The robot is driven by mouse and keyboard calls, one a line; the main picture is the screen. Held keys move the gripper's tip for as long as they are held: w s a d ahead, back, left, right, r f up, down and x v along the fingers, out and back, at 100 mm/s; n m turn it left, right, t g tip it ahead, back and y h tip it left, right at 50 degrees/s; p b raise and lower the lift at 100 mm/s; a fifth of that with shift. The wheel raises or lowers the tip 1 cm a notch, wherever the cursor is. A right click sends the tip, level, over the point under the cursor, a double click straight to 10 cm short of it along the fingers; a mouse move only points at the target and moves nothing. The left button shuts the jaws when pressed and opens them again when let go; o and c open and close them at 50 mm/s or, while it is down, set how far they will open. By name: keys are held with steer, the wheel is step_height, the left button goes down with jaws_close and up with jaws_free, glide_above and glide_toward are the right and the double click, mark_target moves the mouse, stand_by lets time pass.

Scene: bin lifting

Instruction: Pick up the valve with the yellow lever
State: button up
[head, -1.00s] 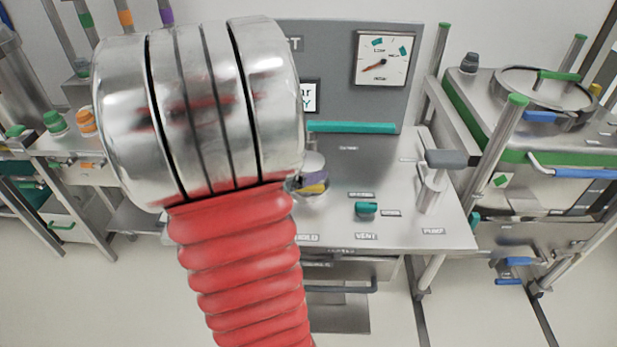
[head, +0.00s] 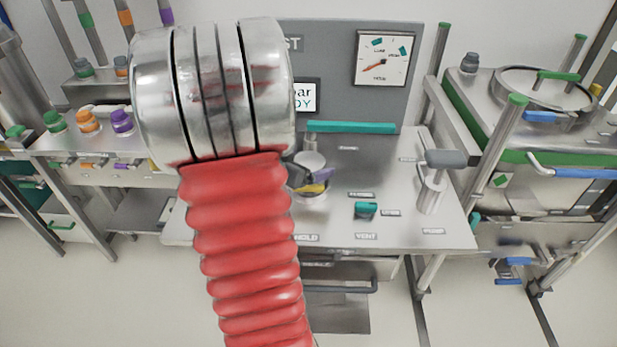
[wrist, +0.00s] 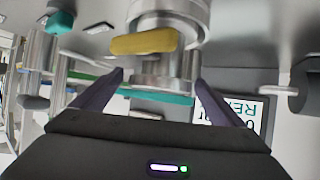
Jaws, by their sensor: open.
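The valve is a round silver fitting (wrist: 172,14) with a yellow lever (wrist: 143,42) across its front. In the head view the valve (head: 309,160) stands on the steel bench, partly hidden by my arm, with the yellow lever (head: 314,188) showing low on it. My gripper (wrist: 160,78) is open, with one dark purple finger on each side of the valve's lower part in the wrist view. I cannot tell whether the fingers touch it. In the head view a purple fingertip (head: 322,174) shows beside the yellow lever.
The bench panel carries a gauge (head: 382,59) and a teal bar (head: 350,127). A teal knob (head: 366,210) and a grey-handled post (head: 432,190) stand to the right of the valve. Coloured knobs (head: 88,120) line the left bench.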

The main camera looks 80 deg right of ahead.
steer(key=shift+c, duration=0.3)
steer(key=c, duration=1.8)
